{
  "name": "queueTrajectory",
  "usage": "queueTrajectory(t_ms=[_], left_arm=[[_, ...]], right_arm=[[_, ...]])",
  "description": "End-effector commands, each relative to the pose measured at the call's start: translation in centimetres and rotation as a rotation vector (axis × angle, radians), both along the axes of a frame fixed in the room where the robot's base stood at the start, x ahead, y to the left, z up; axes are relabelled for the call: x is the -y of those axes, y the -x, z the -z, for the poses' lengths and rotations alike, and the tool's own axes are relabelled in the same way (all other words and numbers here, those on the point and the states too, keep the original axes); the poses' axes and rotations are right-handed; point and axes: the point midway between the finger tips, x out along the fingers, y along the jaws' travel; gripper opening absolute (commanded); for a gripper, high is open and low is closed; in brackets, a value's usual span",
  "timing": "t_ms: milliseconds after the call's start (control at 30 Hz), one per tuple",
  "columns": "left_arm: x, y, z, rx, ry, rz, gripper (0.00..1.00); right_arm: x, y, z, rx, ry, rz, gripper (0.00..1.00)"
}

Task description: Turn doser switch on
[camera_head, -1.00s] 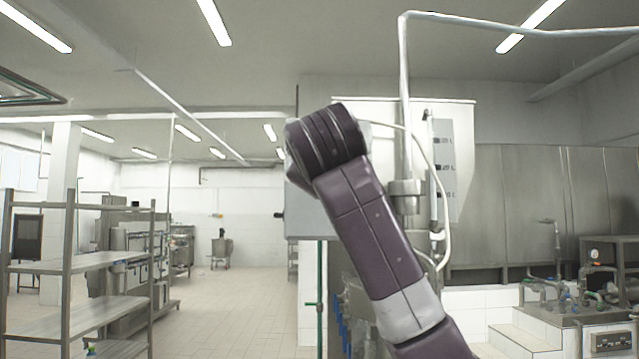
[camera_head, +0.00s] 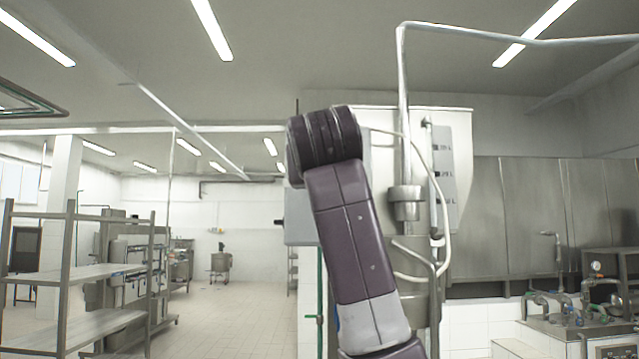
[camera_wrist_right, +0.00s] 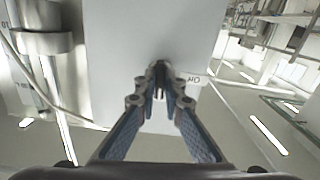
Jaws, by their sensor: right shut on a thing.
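The doser's grey control box (camera_head: 300,222) stands in the middle of the head view, partly hidden behind my right arm. In the right wrist view its pale face (camera_wrist_right: 125,45) fills the middle, with a small "ON" label (camera_wrist_right: 193,79) at its edge. The dark doser switch (camera_wrist_right: 158,70) stands out from this face. My right gripper (camera_wrist_right: 160,92) has its blue fingers closed on the switch, with the tips close together around it. In the head view the right gripper is hidden behind my arm. My left gripper is not in view.
The doser's white hopper (camera_head: 455,150) and steel pipe (camera_head: 403,110) stand just right of my arm, with a pale hose curving beside them. A metal shelf rack (camera_head: 68,270) stands at the left. The tiled floor (camera_head: 225,315) between is clear.

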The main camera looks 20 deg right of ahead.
Motion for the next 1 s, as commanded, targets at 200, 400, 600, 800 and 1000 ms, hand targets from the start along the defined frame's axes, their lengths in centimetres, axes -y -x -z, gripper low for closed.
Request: queueTrajectory(t_ms=[200,400,600,800,1000], left_arm=[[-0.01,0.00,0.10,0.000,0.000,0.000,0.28],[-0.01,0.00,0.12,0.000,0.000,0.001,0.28],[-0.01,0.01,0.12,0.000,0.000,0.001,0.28],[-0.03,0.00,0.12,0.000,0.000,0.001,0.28],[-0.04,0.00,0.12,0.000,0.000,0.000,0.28]], right_arm=[[-0.09,-0.12,0.32,0.015,-0.082,-0.001,0.00],[-0.07,-0.11,0.30,0.025,-0.112,0.000,0.00],[-0.05,-0.11,0.29,0.026,-0.117,0.000,0.00],[-0.05,-0.11,0.29,0.026,-0.117,0.000,0.00],[-0.02,-0.07,0.19,0.028,-0.116,0.000,0.26]])
